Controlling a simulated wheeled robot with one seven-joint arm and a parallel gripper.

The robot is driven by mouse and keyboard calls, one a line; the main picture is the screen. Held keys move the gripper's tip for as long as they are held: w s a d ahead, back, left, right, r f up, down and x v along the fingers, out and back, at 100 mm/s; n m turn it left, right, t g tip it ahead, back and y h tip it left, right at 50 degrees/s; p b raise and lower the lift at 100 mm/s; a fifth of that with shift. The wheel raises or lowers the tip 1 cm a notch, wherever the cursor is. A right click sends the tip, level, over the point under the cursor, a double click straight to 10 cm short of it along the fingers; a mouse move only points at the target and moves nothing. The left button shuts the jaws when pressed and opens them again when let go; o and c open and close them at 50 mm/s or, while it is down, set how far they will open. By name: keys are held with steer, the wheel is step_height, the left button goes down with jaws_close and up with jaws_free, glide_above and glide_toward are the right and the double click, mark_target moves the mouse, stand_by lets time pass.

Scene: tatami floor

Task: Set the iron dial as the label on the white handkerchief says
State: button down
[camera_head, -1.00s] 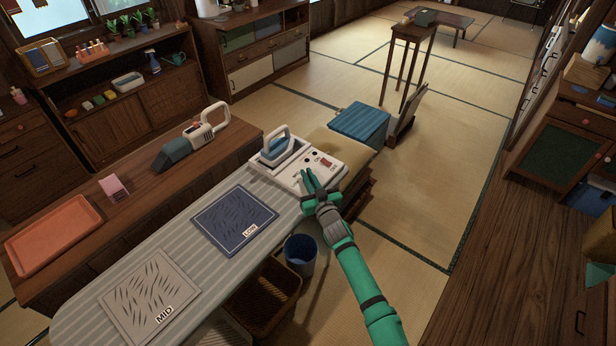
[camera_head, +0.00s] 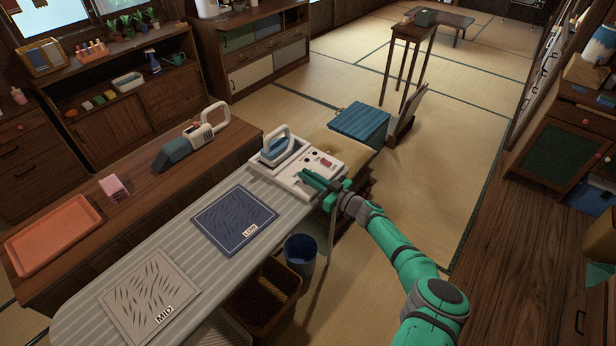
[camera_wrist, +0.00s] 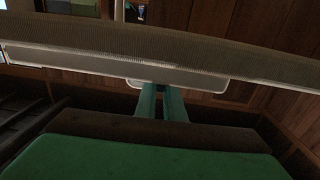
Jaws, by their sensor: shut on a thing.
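The white handkerchief (camera_head: 185,283) lies flat at the near end of the striped ironing board, looking pale grey with dark marks; its label reads MID. The iron (camera_head: 275,149) rests in its white station (camera_head: 297,184) at the board's far end. My gripper (camera_head: 305,177) is at the station's front edge, its green fingers close together and shut on the iron dial. The dial itself is hidden by the fingers, so its setting cannot be read. In the wrist view, the fingers (camera_wrist: 161,102) reach up to a pale edge.
A navy cloth (camera_head: 235,208) labelled LOW lies mid-board. A blue bin (camera_head: 300,256) and a wicker basket (camera_head: 268,300) stand below the board. An orange tray (camera_head: 52,236) and a handheld vacuum (camera_head: 175,155) lie on the bench behind.

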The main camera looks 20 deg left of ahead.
steer(key=shift+w+r+n+g, duration=0.1)
steer(key=shift+n+g, duration=0.2)
steer(key=shift+g, duration=0.1)
steer(key=c, duration=1.9)
jaws_free()
steer(key=shift+o, duration=0.2)
steer(key=v, duration=1)
steer(key=shift+d, duration=0.3)
steer(key=shift+f, duration=0.2)
